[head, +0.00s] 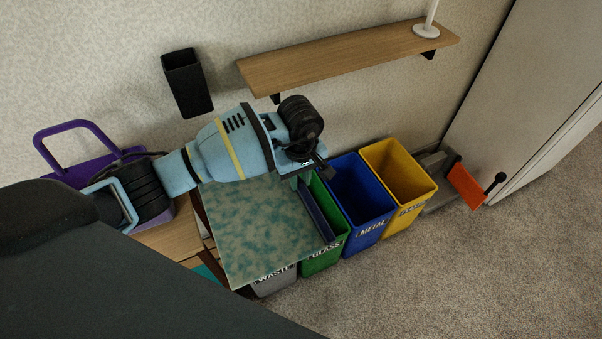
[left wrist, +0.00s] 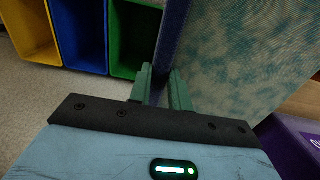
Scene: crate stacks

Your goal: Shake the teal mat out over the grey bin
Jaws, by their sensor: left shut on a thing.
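The teal mat (head: 262,228) is a mottled sheet with a dark bluish strip along its right side. It lies over most of the grey bin (head: 272,283), whose labelled front shows below the mat's lower edge; the bin's inside is hidden. My left gripper (head: 308,175) is shut on the mat near its upper right corner. In the left wrist view the green fingers (left wrist: 163,88) pinch the mat's edge, and the mat (left wrist: 240,60) stretches off to the right. My right gripper is not in view.
Green (head: 326,250), blue (head: 367,217) and yellow (head: 402,195) bins stand in a row to the right of the grey one. A wooden shelf (head: 345,60) and a black holder (head: 187,85) are on the wall. A purple crate (head: 85,170) stands left. The carpet in front is clear.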

